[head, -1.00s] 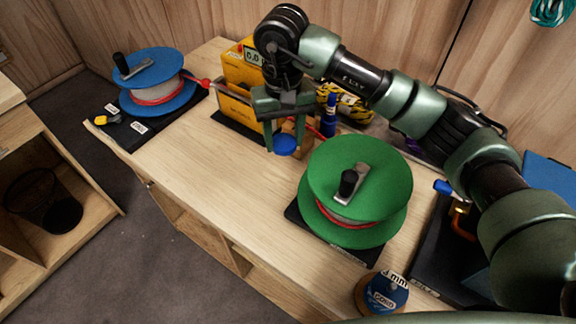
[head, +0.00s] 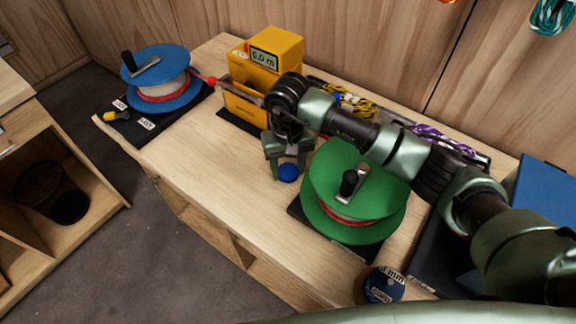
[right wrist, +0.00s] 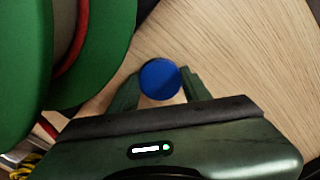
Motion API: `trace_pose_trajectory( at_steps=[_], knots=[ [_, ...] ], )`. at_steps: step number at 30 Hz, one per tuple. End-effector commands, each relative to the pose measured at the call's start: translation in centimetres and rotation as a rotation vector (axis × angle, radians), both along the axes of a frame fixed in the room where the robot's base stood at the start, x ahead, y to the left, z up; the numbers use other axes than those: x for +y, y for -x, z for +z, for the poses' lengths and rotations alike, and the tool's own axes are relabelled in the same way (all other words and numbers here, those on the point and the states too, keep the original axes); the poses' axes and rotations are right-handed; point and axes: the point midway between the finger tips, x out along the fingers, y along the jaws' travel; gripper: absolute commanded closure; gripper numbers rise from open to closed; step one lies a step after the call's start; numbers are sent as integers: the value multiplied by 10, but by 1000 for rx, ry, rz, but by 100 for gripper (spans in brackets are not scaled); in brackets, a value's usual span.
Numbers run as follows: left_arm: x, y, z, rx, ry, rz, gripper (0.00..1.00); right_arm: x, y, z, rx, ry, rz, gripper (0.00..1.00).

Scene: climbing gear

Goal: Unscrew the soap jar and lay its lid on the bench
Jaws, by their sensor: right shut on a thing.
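My right gripper (head: 287,172) points down over the bench (head: 225,180), just left of the green reel. It is shut on a round blue lid (head: 288,173), low over the bench top. I cannot tell whether the lid touches the wood. In the right wrist view the blue lid (right wrist: 160,79) sits between the two fingertips, its round face to the camera. No soap jar can be made out in either view; the arm covers part of the bench behind the gripper. My left gripper is not in view.
A green reel (head: 328,185) with a crank stands close right of the gripper. A yellow meter box (head: 275,52) is behind it. A blue reel (head: 145,65) stands at the far left, ropes (head: 430,138) lie along the back. Bare bench lies left and in front.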

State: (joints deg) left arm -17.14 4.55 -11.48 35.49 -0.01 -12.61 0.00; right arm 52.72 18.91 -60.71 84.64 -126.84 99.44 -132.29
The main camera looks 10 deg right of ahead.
Motion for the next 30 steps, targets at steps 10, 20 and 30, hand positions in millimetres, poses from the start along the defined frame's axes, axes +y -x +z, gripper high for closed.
trace_pose_trajectory(
  at_steps=[10, 20, 30],
  knots=[
    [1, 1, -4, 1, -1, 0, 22, 0, 0, -3, 0, 0, 0, 31],
    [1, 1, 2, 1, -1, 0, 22, 0, 0, 2, 1, 0, 0, 31],
    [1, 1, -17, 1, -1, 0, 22, 0, -2, 64, -7, 0, 1, 31]
  ],
)
